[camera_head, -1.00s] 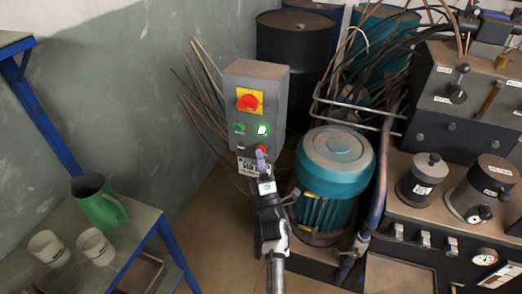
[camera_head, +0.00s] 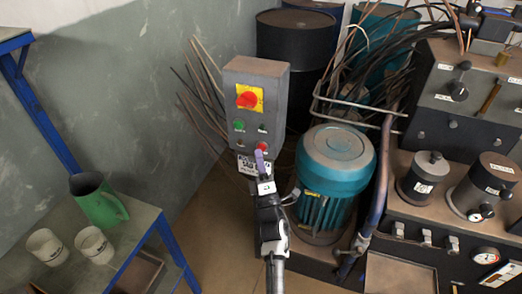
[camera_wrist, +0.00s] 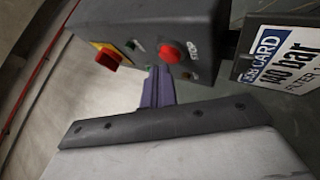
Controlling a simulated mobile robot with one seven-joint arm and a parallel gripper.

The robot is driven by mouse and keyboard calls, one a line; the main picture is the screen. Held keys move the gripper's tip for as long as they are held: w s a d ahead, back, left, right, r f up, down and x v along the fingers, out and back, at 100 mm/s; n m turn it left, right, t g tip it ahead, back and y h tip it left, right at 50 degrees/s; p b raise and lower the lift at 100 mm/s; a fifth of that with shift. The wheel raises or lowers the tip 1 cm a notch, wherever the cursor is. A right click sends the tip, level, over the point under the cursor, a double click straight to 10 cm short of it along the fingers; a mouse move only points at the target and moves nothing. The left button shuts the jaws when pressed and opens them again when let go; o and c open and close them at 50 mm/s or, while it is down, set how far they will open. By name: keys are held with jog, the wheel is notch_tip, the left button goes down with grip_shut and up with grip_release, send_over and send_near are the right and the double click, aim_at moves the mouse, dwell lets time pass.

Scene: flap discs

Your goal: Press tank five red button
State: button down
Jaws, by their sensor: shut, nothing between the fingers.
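A grey control box (camera_head: 254,95) stands on a post in the middle of the head view. Its lower red button (camera_head: 262,146) sits on the right of its front face, and it also shows in the wrist view (camera_wrist: 169,53). My gripper (camera_head: 260,157) is just below and in front of this button, with its purple fingers (camera_wrist: 158,88) shut and empty. In the wrist view the fingertips are close under the button; I cannot tell whether they touch it. The indicator (camera_head: 263,129) above the button is dark. No tank-five marking is readable.
A larger red knob on a yellow plate (camera_head: 249,98) and a green button (camera_head: 239,125) share the box. A teal motor (camera_head: 336,165) stands close on the right. A sign plate (camera_wrist: 280,50) is near the box. A blue-legged table (camera_head: 140,225) stands left.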

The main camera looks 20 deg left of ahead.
jog(key=shift+s, duration=0.25)
jog(key=s+b, duration=0.4)
jog(key=s, duration=0.1)
jog(key=shift+a, duration=0.15)
dwell(0.8)
